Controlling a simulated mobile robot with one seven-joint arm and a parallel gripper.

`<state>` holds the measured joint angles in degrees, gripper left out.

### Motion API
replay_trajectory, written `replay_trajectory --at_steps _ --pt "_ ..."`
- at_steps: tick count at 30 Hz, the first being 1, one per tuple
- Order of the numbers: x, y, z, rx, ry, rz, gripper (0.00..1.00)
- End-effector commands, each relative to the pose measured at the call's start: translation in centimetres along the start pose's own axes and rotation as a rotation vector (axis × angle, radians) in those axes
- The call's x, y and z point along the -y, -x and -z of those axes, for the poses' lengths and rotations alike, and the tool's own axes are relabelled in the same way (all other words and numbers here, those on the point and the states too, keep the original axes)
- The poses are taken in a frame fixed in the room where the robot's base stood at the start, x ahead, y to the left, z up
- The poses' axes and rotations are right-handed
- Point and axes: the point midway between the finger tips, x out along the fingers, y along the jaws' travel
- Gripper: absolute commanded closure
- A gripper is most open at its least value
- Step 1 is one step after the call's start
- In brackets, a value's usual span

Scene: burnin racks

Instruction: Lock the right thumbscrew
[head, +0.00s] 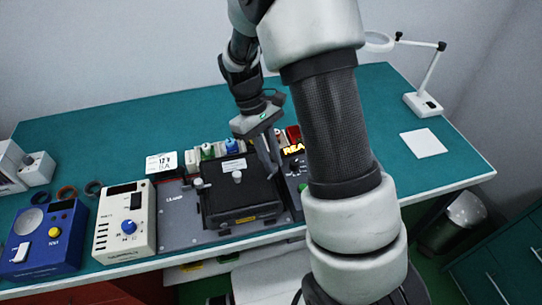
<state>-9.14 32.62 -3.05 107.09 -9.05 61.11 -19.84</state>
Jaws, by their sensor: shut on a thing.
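A black module (240,204) with a yellow label on its front lies on a grey plate (176,226) on the bench. A light knob (237,176) stands on top of the module, and a small light thumbscrew (199,183) shows at its left edge. My gripper (270,166) reaches down at the module's right edge, its fingers shut on the right thumbscrew. The fingers hide that screw, so I cannot tell how far it is turned.
A dark control box (294,168) with a lit orange display stands close to the right of my gripper. A white meter box (124,225) and a blue box (45,240) stand to the left. The teal bench (100,145) is clear at the back left.

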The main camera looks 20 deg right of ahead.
Motion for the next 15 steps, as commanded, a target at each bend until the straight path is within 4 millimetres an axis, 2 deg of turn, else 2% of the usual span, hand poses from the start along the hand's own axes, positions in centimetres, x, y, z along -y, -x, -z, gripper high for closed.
replay_trajectory --at_steps 15 --pt "-0.51 0.13 -0.05 -0.004 -0.445 0.184 1.0"
